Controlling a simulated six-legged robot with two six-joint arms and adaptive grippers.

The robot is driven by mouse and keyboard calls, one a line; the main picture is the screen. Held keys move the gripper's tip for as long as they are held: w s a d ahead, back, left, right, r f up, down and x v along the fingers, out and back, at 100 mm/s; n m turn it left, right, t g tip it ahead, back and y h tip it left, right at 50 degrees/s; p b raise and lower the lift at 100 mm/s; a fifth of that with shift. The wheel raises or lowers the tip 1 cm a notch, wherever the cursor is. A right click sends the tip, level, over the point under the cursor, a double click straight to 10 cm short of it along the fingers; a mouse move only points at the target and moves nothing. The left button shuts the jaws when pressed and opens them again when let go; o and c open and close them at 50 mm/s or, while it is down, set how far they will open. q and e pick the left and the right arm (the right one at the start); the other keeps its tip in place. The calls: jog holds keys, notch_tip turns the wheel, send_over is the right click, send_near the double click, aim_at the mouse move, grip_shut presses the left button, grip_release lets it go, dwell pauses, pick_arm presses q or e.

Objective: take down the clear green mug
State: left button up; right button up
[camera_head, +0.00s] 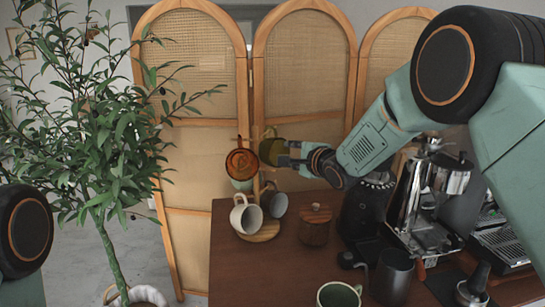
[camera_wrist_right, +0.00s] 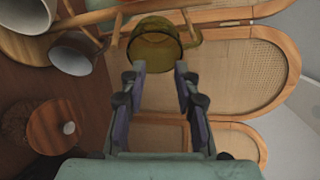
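The clear green mug (camera_head: 271,149) hangs high on a wooden mug tree (camera_head: 259,231) at the back left of the counter. In the right wrist view the mug (camera_wrist_right: 155,42) lies just beyond my fingertips, with its handle to the right. My right gripper (camera_head: 287,154) comes in from the right at the mug's height. In the wrist view its two fingers (camera_wrist_right: 156,72) are spread apart with nothing between them. In the head view the near finger overlaps the mug's right side, so I cannot tell if they touch. My left gripper is out of view.
An amber mug (camera_head: 241,163) hangs left of the green one. A white mug (camera_head: 246,214) and a grey-blue mug (camera_head: 275,203) hang lower. A lidded wooden jar (camera_head: 314,229) and an espresso machine (camera_head: 430,200) stand right. A rattan screen (camera_head: 305,90) is close behind.

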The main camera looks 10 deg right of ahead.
jog(key=w+f+b, duration=0.1)
jog(key=w+f, duration=0.1)
jog(key=w+a+f+b, duration=0.1)
jog(key=w+f, duration=0.1)
jog(key=w, duration=0.1)
jog(key=w+a+f+b, duration=0.1)
jog(key=w+f, duration=0.1)
jog(key=f, duration=0.1)
jog(key=shift+w, duration=0.35)
jog(key=shift+s+a+r, duration=0.1)
jog(key=shift+s+r, duration=0.1)
jog(key=shift+s, duration=0.1)
jog(key=shift+w+f, duration=0.2)
jog(key=shift+w, duration=0.1)
jog(key=c, duration=0.6)
jog(key=shift+s+r, duration=0.15)
jog(key=shift+s, duration=0.1)
grip_shut()
